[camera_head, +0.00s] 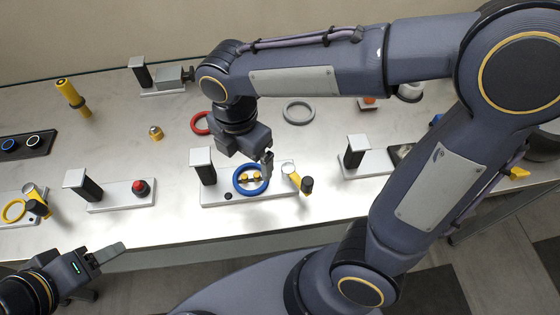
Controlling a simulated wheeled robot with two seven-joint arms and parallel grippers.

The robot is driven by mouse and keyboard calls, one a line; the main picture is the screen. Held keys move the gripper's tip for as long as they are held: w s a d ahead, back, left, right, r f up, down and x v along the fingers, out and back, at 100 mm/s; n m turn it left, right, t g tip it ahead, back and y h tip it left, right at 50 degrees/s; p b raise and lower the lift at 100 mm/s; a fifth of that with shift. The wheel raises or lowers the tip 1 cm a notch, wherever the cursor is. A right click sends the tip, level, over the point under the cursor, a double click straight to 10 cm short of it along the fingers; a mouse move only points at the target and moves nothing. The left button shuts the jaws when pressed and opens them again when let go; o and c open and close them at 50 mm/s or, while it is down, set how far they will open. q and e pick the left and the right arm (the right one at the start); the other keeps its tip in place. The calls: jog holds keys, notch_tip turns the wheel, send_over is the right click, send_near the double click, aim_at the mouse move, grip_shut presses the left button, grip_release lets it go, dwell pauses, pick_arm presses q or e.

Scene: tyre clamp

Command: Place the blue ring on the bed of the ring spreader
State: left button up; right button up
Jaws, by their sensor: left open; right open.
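The blue ring (265,187) is in the middle of the table, over the white bed of the ring spreader (218,192). In the picture it surrounds two small yellow pegs; I cannot tell for certain that it rests flat. The spreader has a black post with a white top at its left and a yellow lever (291,174) with a black knob at its right. My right gripper (262,166) is open, just above the ring's far edge, and hides part of it. My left gripper (112,253) is open and empty, in front of the table's front edge.
A red ring (201,123) and a grey ring (298,112) lie behind. A red-button station (140,188) stands left of the spreader, and another post station (366,162) stands right. My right arm covers the right side.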

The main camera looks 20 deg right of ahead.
jog(key=s+d+m+t+y, duration=0.2)
jog(key=s+d+m, duration=0.3)
jog(key=m, duration=0.7)
jog(key=s+d+r+m+t+y, duration=0.1)
jog(key=s+d+m+t, duration=0.2)
jog(key=m, duration=1)
jog(key=s+d, duration=0.2)
jog(key=d, duration=0.1)
jog(key=shift+d+m+t+y, duration=0.3)
jog(key=shift+y, duration=0.1)
